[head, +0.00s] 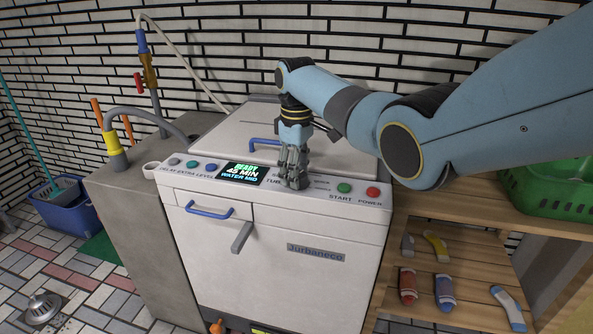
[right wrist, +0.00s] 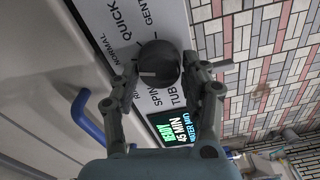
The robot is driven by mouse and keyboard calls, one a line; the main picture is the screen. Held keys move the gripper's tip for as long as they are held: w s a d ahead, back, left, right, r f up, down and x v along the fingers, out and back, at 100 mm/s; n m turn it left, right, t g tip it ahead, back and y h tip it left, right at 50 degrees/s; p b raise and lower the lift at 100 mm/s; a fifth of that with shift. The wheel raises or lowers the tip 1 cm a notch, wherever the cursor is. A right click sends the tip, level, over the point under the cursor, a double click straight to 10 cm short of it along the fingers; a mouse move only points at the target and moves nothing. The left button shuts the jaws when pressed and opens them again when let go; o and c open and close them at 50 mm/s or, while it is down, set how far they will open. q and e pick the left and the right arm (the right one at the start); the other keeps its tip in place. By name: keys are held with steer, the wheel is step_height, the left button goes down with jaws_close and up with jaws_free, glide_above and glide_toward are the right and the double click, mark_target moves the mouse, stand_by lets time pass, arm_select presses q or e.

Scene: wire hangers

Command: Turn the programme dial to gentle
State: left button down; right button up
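The programme dial (right wrist: 158,62) is a dark round knob on the white washer's control panel (head: 200,177). A short light mark on it points left in the right wrist view, toward the NORMAL side. The words QUICK and the start of GENTLE stand on the panel around it. My right gripper (head: 294,183) reaches down onto the panel and hides the dial in the head view. In the right wrist view its two fingers (right wrist: 160,80) stand on either side of the dial, spread, with no clear grip on it. My left gripper is out of view.
The lit display (head: 241,173) reads READY, 45 MIN. START (head: 344,188) and POWER (head: 373,192) buttons sit right of the gripper. A blue lid handle (head: 264,144) rises behind the panel. A wooden shelf (head: 450,206) with a green basket (head: 545,190) stands at right.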

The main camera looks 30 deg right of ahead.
steer(key=c, duration=0.7)
steer(key=shift+r+m+p, duration=0.2)
steer(key=shift+m+p, duration=0.9)
steer(key=m+p, duration=0.1)
steer(key=m, duration=0.1)
steer(key=shift+d+m+p, duration=0.15)
steer(key=shift+m+p, duration=0.15)
steer(key=shift+p, duration=0.05)
steer(key=m+p, duration=0.2)
steer(key=m, duration=0.3)
steer(key=shift+d, duration=0.1)
steer(key=m+p, duration=0.1)
steer(key=m, duration=0.5)
steer(key=shift+d+f, duration=0.1)
steer(key=shift+d, duration=0.05)
